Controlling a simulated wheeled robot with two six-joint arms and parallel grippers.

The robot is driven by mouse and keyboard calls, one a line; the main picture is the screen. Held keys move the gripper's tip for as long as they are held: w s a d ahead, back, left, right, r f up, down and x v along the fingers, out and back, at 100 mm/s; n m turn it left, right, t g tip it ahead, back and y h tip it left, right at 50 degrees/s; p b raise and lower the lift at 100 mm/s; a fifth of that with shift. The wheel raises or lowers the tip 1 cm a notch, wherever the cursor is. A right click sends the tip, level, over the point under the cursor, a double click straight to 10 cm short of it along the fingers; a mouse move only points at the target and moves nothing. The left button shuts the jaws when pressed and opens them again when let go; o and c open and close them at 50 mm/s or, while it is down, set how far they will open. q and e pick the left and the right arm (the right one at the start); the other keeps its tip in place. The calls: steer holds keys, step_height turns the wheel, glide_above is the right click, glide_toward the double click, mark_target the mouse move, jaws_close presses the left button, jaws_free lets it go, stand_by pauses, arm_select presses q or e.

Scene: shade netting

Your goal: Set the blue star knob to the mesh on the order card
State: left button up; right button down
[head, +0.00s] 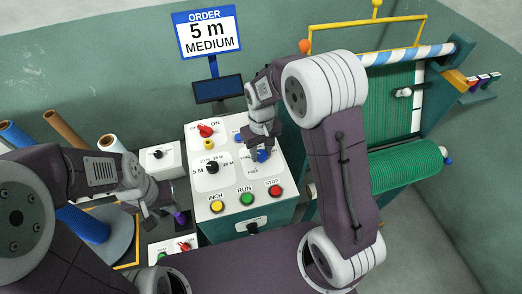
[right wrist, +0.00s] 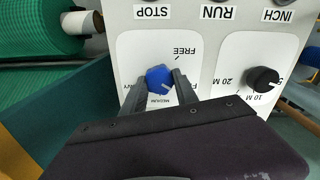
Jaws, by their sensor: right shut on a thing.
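The order card (head: 208,36) reads "5 m MEDIUM". The blue star knob (head: 263,156) is on the right part of the white panel. My right gripper (head: 262,146) is shut on it from above. In the right wrist view the two fingers stand on either side of the blue knob (right wrist: 158,76). Its white mark is toward the lower right of that picture, near the MEDIUM label and a partly hidden label; I cannot tell exactly which it meets. FREE is printed above right. My left gripper (head: 164,192) is at the lower left, away from the knob; its jaws are unclear.
A black length knob (head: 211,167) points toward 5 M. Yellow INCH (head: 217,206), green RUN (head: 246,199) and red STOP (head: 275,191) buttons line the panel's front. A red switch (head: 205,131) is at its back. A green netting roll (head: 405,166) stands at right.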

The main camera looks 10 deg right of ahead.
mark_target(261, 153)
steer(key=m+p, duration=0.1)
steer(key=m, duration=0.4)
steer(key=shift+r+p, duration=0.15)
steer(key=shift+p, duration=0.2)
steer(key=m+p, duration=0.1)
steer(key=m, duration=0.5)
steer(key=shift+w, duration=0.1)
steer(key=shift+m, duration=0.3)
steer(key=c, duration=1.3)
jaws_free()
steer(key=o, duration=0.4)
steer(key=shift+c, duration=0.2)
step_height(261, 153, up, 9)
steer(key=shift+f+b, duration=0.1)
steer(key=shift+b, duration=0.35)
